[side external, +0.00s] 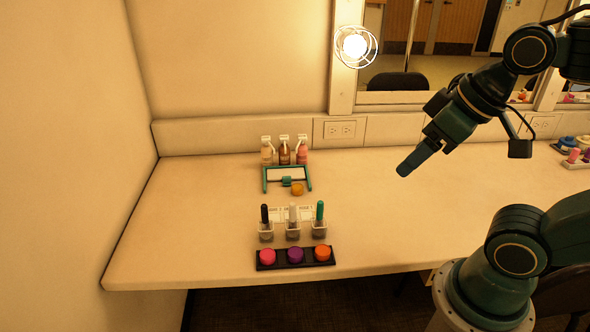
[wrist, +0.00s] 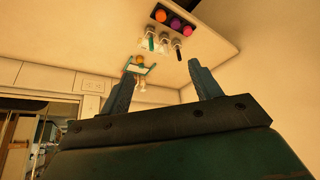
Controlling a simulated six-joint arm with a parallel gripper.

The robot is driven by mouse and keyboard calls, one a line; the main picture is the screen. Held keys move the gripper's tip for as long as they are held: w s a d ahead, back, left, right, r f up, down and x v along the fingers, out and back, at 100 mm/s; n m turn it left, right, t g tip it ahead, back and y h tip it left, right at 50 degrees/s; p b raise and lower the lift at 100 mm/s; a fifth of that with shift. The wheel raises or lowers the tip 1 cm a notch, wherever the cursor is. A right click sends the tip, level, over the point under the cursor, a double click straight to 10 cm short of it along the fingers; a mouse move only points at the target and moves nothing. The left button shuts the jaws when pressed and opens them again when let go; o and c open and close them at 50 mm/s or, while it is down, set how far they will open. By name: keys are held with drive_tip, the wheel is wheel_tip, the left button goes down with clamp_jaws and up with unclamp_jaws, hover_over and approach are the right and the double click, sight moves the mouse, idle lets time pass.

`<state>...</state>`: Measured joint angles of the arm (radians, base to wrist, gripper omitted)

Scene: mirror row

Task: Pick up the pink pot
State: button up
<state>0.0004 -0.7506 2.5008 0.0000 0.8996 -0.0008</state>
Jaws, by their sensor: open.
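The pink pot (side external: 267,256) sits at the left end of a black tray (side external: 282,266) near the table's front edge, beside a purple pot (side external: 295,255) and an orange pot (side external: 322,252). In the wrist view, which is upside down, the pink pot (wrist: 189,31) shows small near the top. My gripper (side external: 405,171) is above the table, to the right of and well behind the pots, apart from everything. In the wrist view my gripper (wrist: 162,88) has its two fingers wide apart with nothing between them.
Just behind the pots stand several clear cups (side external: 292,231) with upright black, white and green sticks. Behind them are a teal frame (side external: 265,181), an amber jar (side external: 297,189) and pump bottles (side external: 285,152).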

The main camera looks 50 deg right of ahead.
drive_tip(key=shift+w, duration=0.15)
drive_tip(key=w+a+f+m+g+h, duration=0.1)
drive_tip(key=w+a+f+m+h, duration=0.2)
drive_tip(key=w+f, duration=0.45)
drive_tip(key=w+a+f+m+g+h, duration=0.25)
drive_tip(key=w+f+m, duration=0.25)
drive_tip(key=w, duration=0.6)
drive_tip(key=m+t+h, duration=0.1)
drive_tip(key=t+h, duration=0.5)
drive_tip(key=t, duration=0.4)
approach(268, 257)
drive_tip(key=shift+w+d+r+g, duration=0.1)
drive_tip(key=shift+w+d+g, duration=0.15)
drive_tip(key=shift+w+d, duration=0.4)
drive_tip(key=shift+w, duration=0.25)
drive_tip(key=shift+w+d, duration=0.3)
drive_tip(key=shift+w, duration=0.05)
